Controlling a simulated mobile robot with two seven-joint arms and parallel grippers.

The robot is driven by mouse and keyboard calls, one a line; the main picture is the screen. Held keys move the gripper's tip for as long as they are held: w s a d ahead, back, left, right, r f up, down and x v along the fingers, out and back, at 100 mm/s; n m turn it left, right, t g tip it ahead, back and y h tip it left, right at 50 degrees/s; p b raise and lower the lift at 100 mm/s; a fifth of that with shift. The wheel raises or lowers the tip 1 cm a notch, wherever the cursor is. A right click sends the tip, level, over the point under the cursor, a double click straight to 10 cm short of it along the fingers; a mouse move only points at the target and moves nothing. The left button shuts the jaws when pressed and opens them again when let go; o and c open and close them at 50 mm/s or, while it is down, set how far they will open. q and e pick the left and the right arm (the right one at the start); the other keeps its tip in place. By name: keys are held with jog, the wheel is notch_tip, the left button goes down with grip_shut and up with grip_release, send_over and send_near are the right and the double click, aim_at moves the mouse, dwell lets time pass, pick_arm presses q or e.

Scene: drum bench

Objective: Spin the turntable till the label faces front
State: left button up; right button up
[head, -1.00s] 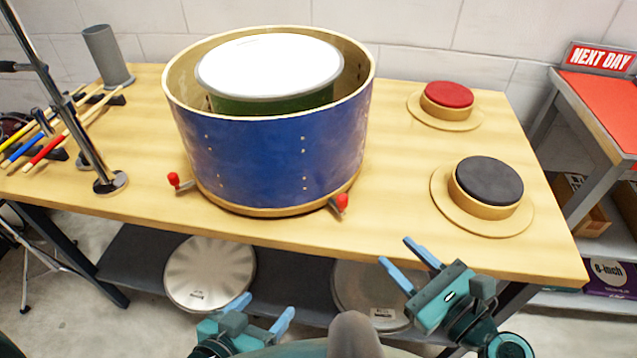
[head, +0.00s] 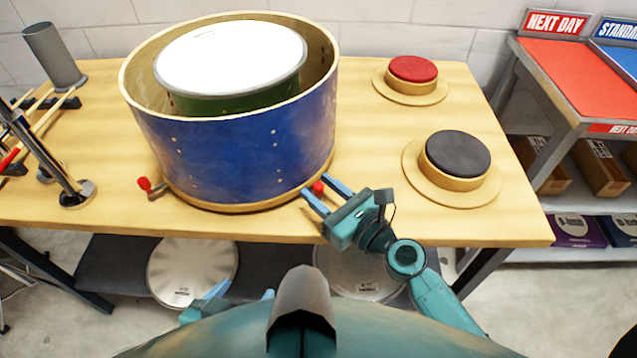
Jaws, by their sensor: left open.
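A blue drum shell (head: 235,150) with a pale wood rim stands upright on the bench. A green drum with a white head (head: 230,58) sits inside it. Two red-knobbed handles stick out at the shell's base: the left one (head: 146,185) is clear, and the right one (head: 318,188) is at my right gripper. Any turntable under the shell is mostly hidden. No label shows on the blue side facing me. My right gripper (head: 317,185) is open, its blue fingers on either side of the right red knob. My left gripper (head: 243,293) is open and empty, low before the bench, partly hidden by my body.
Red-topped (head: 413,70) and black-topped (head: 458,155) round pads stand on the right of the bench (head: 370,140). A metal stand (head: 60,175), sticks and a grey cylinder (head: 54,55) are at left. Drums lie on the shelf below.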

jog(key=shift+w+a, duration=0.45)
jog(key=shift+w, duration=0.05)
grip_shut()
dwell(0.3)
